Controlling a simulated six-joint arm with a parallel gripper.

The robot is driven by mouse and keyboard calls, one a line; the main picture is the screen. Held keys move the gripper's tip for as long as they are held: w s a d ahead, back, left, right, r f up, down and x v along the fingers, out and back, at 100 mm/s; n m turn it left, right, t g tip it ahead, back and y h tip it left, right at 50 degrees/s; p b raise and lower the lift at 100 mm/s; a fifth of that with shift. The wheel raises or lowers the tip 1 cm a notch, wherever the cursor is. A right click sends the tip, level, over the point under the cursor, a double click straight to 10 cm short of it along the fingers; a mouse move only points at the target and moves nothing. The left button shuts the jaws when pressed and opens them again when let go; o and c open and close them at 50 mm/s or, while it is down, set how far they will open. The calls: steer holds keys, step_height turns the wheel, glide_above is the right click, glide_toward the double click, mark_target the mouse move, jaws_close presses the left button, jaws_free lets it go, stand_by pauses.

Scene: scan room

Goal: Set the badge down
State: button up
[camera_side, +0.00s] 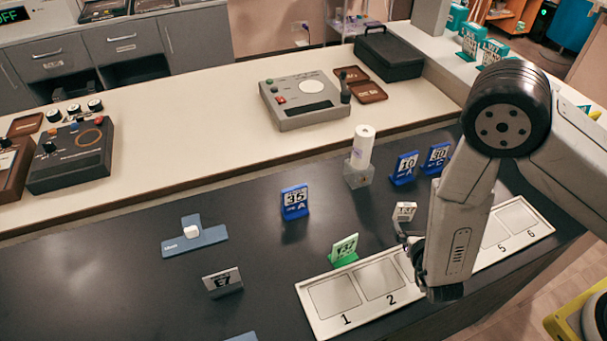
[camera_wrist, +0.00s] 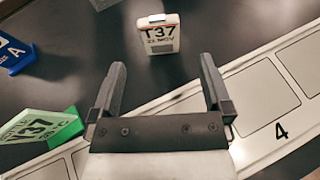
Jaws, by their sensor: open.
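A white badge (camera_wrist: 159,38) marked T37 stands on the dark tabletop, just past my fingertips in the wrist view. It also shows in the side view (camera_side: 404,211), beside my gripper (camera_side: 408,238). In the wrist view my gripper (camera_wrist: 162,66) is open, with its two fingers apart and nothing between them. The badge appears free of both fingers. A white tray (camera_side: 330,278) with numbered slots lies along the near edge of the table; slots 1, 2, 5 and 6 are readable there. Slot 4 (camera_wrist: 270,105) is empty. My arm hides the tray's middle in the side view.
A green badge (camera_side: 344,250) stands behind slot 1. A blue badge (camera_side: 294,202) and two more blue ones (camera_side: 404,168) (camera_side: 436,158) stand farther back, near a white cylinder (camera_side: 363,148) on a block. A grey badge (camera_side: 222,282) and a blue stand (camera_side: 194,238) are to the left.

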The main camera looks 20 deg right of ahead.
steer(key=shift+v, duration=1.25)
steer(key=shift+d+r, duration=0.15)
steer(key=shift+d, duration=0.05)
steer(key=s+d+r+m+g+h, duration=0.2)
steer(key=s+d+r+m+g, duration=0.3)
steer(key=m, duration=0.4)
steer(key=s+d+r+m+g+h, duration=0.1)
steer(key=s+d+r+m+g, duration=0.1)
steer(key=d+m+g, duration=0.6)
steer(key=w+a+r+m+t+y, duration=0.2)
steer(key=r+m+y, duration=0.6)
steer(key=m, duration=0.6)
steer(key=shift+a+t, duration=0.5)
steer(key=shift+a, duration=0.4)
